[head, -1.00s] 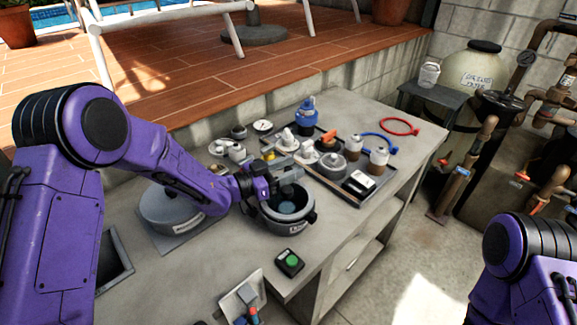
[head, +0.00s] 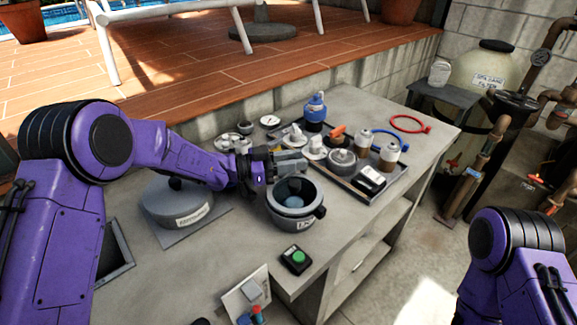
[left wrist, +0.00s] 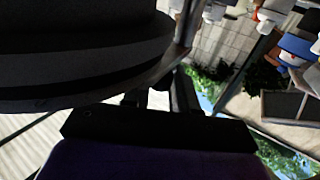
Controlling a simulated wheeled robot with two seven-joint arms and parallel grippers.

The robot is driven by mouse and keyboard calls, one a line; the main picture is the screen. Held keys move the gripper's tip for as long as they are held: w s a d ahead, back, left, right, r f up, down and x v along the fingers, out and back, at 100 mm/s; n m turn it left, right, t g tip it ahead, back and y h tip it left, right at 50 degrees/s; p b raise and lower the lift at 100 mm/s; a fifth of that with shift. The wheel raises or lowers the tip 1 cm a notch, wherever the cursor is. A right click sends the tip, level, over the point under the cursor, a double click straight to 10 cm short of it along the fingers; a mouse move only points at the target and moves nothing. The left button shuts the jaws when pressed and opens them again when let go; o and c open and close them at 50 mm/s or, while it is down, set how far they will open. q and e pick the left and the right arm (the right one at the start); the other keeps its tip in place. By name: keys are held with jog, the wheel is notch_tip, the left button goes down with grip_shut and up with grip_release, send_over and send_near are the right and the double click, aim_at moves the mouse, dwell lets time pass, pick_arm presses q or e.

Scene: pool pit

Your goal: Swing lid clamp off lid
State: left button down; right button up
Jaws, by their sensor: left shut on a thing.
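A grey round housing (head: 291,222) with a dark rim stands on the bench. Its round top looks dark, with a bluish round thing (head: 293,203) showing within it; I cannot tell whether this is a see-through lid. My left gripper (head: 272,167) is at the housing's back left edge, shut on a grey bar-like part (head: 290,163), apparently the lid clamp. My own wrist hides where the part joins the housing. In the left wrist view, the left gripper's fingers (left wrist: 158,98) are dark beside a large dark rounded body (left wrist: 75,60). My right gripper is out of view.
A green-button box (head: 296,259) sits in front.

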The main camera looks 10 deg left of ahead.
pick_arm(q)
jog(key=c, duration=1)
grip_release()
jog(key=shift+c, duration=0.2)
jog(key=shift+r, duration=0.4)
jog(key=r, duration=0.1)
jog(key=s+r+b, duration=0.1)
jog(key=r, duration=0.1)
jog(key=shift+d+r, duration=0.1)
jog(key=shift+r, duration=0.1)
jog(key=s+d+r, duration=0.1)
jog(key=s+r, duration=0.8)
jog(key=s, duration=0.4)
jog(key=shift+d+b, duration=0.3)
jog(key=shift+d, duration=0.1)
